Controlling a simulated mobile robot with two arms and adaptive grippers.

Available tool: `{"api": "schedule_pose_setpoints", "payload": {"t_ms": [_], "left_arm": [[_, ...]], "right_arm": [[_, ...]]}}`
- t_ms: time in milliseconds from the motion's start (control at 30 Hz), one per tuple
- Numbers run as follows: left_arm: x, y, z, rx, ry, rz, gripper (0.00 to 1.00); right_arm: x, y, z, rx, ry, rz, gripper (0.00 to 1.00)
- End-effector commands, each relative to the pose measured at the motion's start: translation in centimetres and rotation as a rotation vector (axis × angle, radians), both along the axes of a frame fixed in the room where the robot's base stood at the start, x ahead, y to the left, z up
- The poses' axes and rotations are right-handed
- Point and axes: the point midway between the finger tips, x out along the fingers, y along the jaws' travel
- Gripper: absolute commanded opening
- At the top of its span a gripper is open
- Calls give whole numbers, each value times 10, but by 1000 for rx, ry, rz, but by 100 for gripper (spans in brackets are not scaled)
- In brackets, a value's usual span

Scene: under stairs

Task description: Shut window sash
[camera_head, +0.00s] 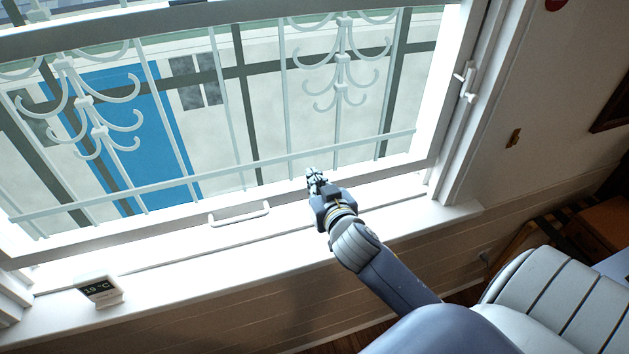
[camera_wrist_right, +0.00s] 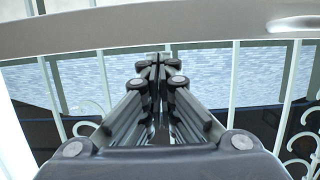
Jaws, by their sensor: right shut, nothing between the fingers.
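The white window sash (camera_head: 150,229) spans the head view, its lower rail running from lower left to right. A white pull handle (camera_head: 239,214) sits on that rail. My right gripper (camera_head: 314,176) is shut and empty, in front of the lower rail, to the right of the pull handle. I cannot tell whether it touches the rail. In the right wrist view my right gripper (camera_wrist_right: 158,62) has its fingers together, with a pale rail (camera_wrist_right: 150,27) crossing above them. A white latch (camera_head: 467,82) is on the right side of the frame. My left gripper is not in view.
White railing bars (camera_head: 230,110) with scrollwork stand beyond the window. A small temperature display (camera_head: 99,291) stands on the white sill (camera_head: 190,283) at lower left. The sill between the display and my right arm looks clear. A wall lies to the right.

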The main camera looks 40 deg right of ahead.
Motion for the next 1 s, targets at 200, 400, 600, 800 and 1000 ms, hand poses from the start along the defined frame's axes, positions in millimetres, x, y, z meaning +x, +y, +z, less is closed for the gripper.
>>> {"api": "schedule_pose_setpoints", "payload": {"t_ms": [200,400,600,800,1000], "left_arm": [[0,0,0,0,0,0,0],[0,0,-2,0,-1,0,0],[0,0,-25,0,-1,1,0],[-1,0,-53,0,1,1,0],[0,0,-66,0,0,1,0]], "right_arm": [[0,0,-2,0,0,1,0],[0,0,-5,1,0,0,0],[-1,0,-41,6,4,-2,0],[-2,1,-89,10,15,-3,0],[-2,1,-113,6,12,-2,0]]}}
